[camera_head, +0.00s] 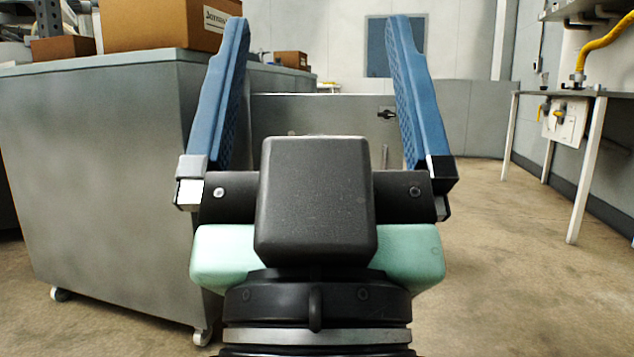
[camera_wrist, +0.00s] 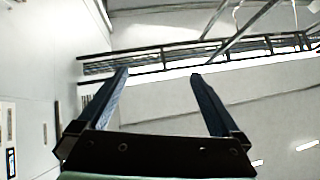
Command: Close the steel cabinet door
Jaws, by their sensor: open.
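My gripper (camera_head: 319,25) is open and empty, its two blue fingers pointing up and spread wide in the head view. It also shows open in the wrist view (camera_wrist: 160,74), with nothing between the fingers. A grey steel panel with a dark handle (camera_head: 387,114), which looks like the cabinet door, stands beyond the gripper, seen between and behind the fingers. My gripper and wrist hide much of its lower part. The gripper appears apart from it. I cannot tell the door's hinge side or how far open it is.
A grey metal cabinet on casters (camera_head: 100,190) stands close at left, with cardboard boxes (camera_head: 165,25) on top. A workbench (camera_head: 560,93) with a yellow hose (camera_head: 610,40) lines the right wall. The concrete floor (camera_head: 500,250) at right is clear.

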